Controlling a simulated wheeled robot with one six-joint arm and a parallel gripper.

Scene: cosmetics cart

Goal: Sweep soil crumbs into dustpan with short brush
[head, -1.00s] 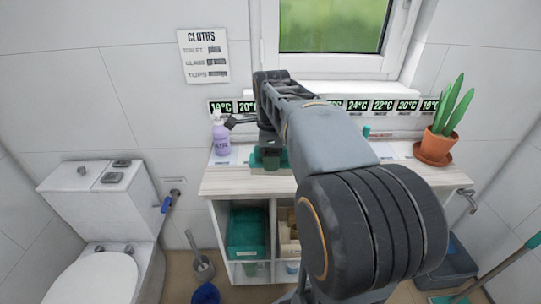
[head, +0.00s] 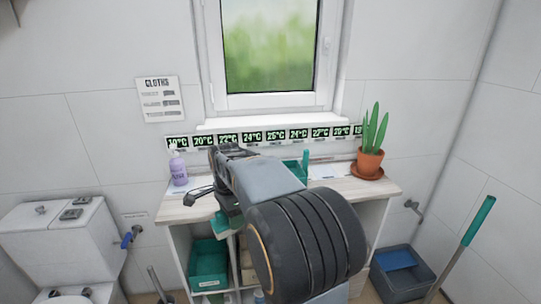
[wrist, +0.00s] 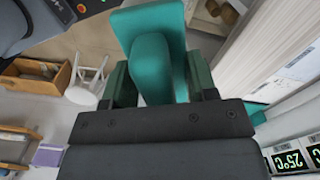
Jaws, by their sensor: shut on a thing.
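My gripper (head: 224,220) is at the front edge of the cart's wooden top, left of its middle. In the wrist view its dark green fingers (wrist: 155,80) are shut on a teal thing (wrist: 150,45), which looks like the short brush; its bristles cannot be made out. Behind my arm on the cart top stands another teal piece (head: 304,166), probably the dustpan, mostly hidden. A teal edge (wrist: 256,113) also shows beside the counter in the wrist view. I cannot make out any soil crumbs; my arm covers the middle of the top.
A lilac pump bottle (head: 178,168) stands at the top's left end, a potted plant (head: 370,162) at its right end. Temperature cards (head: 252,136) line the wall. Below are a teal bin (head: 208,264) and a blue-grey bucket (head: 400,270). A toilet (head: 60,240) stands left.

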